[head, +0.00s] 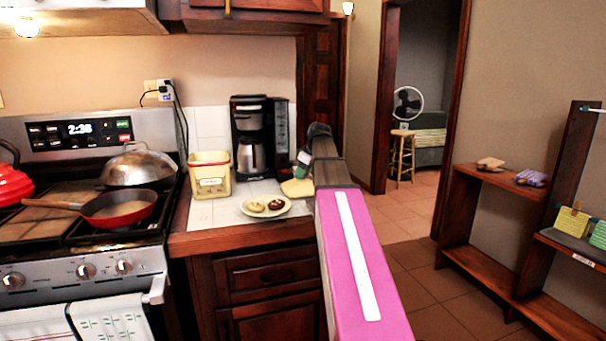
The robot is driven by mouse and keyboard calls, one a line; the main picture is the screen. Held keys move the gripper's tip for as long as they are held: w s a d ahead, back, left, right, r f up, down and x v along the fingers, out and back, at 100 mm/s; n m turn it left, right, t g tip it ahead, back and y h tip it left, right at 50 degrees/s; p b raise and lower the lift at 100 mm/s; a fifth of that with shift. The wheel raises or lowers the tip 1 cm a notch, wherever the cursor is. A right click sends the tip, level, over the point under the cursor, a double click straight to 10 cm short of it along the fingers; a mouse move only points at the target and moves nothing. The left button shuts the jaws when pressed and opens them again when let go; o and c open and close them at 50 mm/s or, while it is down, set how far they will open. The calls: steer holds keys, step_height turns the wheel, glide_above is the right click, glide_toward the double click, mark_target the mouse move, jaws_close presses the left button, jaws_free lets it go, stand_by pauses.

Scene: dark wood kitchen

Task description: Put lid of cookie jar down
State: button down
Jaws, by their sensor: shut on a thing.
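The cookie jar (210,178) stands on the white tiled counter, left of the coffee maker. It is a cream square jar with a reddish rim, and its top is uncovered. The cream lid (297,188) is at the right end of the counter, right of the plate. My gripper (301,172) points down at the end of my pink arm and is shut on the lid. The fingertips are small and partly hidden here. I cannot tell whether the lid touches the counter or hangs just above it.
A plate with cookies (287,210) lies in front of the lid, near the counter's front edge. A black coffee maker (250,130) stands behind. The stove (85,260) with a red pan (120,208) is at left. Bare tile (226,213) shows between jar and plate.

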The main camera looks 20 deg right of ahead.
steer(key=c, duration=0.8)
jaws_free()
steer(key=shift+f, duration=0.1)
steer(key=shift+o, duration=0.2)
steer(key=v, duration=1.2)
